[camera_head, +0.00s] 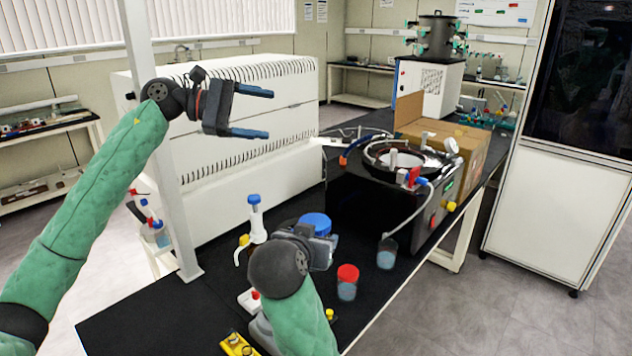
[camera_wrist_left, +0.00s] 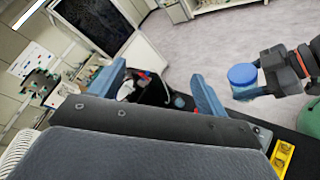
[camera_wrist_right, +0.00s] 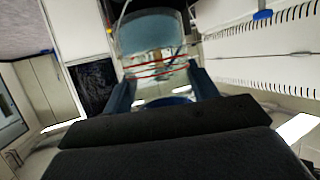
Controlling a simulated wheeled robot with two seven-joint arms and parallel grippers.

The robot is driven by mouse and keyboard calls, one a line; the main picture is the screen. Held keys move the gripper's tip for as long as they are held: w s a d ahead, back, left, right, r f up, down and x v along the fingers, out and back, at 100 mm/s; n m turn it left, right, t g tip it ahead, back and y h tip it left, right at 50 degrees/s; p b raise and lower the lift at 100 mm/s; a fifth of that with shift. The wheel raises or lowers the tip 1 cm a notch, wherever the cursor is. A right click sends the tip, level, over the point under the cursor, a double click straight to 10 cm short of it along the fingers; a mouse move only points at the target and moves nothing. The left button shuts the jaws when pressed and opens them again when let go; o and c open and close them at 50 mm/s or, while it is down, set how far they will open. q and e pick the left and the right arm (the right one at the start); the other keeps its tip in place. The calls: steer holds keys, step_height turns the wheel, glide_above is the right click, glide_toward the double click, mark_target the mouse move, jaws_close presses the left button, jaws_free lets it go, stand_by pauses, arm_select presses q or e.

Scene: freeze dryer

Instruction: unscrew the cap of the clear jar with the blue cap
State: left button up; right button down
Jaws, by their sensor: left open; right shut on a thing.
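The clear jar's blue cap (camera_head: 316,222) shows on top, above my right gripper (camera_head: 322,250), which is shut on the jar body. The cap also shows in the left wrist view (camera_wrist_left: 242,74), with the jar below it mostly hidden by the gripper. In the right wrist view the clear jar body (camera_wrist_right: 150,38) fills the space between and beyond the fingers, and a bit of blue cap (camera_wrist_right: 165,101) shows near the palm. My left gripper (camera_head: 269,113) is open and empty, raised well above and left of the jar, in front of the white cabinet.
On the black bench stand a red-capped jar (camera_head: 347,283), a beaker of blue liquid (camera_head: 387,254) and a white bottle with a blue top (camera_head: 255,218). A black machine (camera_head: 385,205) and a cardboard box (camera_head: 470,160) stand behind. A yellow holder (camera_head: 236,345) lies at the front.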

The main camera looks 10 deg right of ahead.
arm_select(q)
steer(key=s+d+f+m+g+y, duration=0.1)
steer(key=s+d+f+m+y, duration=0.4)
steer(key=s+d+m+y, duration=0.3)
steer(key=m+t+y, duration=0.1)
steer(key=m+y, duration=0.3)
steer(key=y, duration=0.2)
glide_above(317, 221)
steer(key=f, duration=0.4)
steer(key=shift+w+d+f, duration=0.25)
steer(key=shift+w, duration=0.15)
steer(key=shift+s+a+f+m+t+y, duration=0.3)
steer(key=shift+f+m+t+y, duration=0.1)
steer(key=shift+m+t+y, duration=0.3)
steer(key=shift+f, duration=4)
steer(key=c, duration=1)
steer(key=shift+n, duration=1.6)
